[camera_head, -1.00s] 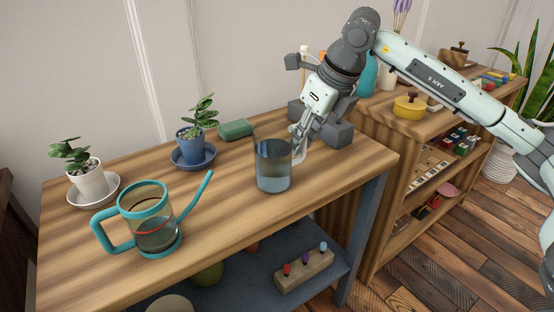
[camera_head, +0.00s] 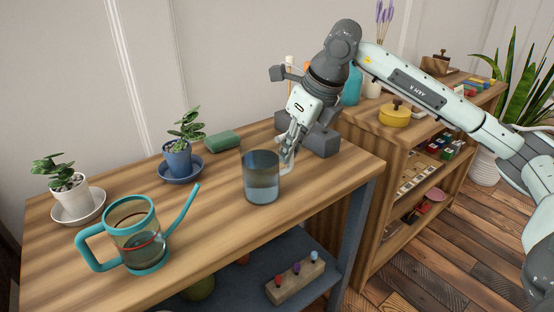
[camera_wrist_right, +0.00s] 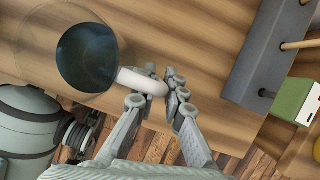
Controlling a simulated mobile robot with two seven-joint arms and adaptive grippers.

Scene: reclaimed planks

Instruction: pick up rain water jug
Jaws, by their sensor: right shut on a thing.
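The rain water jug (camera_head: 261,178) is a clear vessel with bluish water in it. It stands upright on the wooden table near its right end; I cannot tell any gap under it. My right gripper (camera_head: 290,150) is shut on the jug's pale handle, on the jug's right side. The right wrist view shows the jug (camera_wrist_right: 86,55) from above, with its white handle between the fingers of the right gripper (camera_wrist_right: 172,90). The fingers hide part of the handle. My left gripper is not in view.
A teal watering can (camera_head: 143,259) stands at the table's front left. Two potted plants on saucers and a green block (camera_head: 222,140) are behind. A grey holder (camera_head: 322,138) sits right behind the jug. A shelf with a yellow pot (camera_head: 395,115) adjoins on the right.

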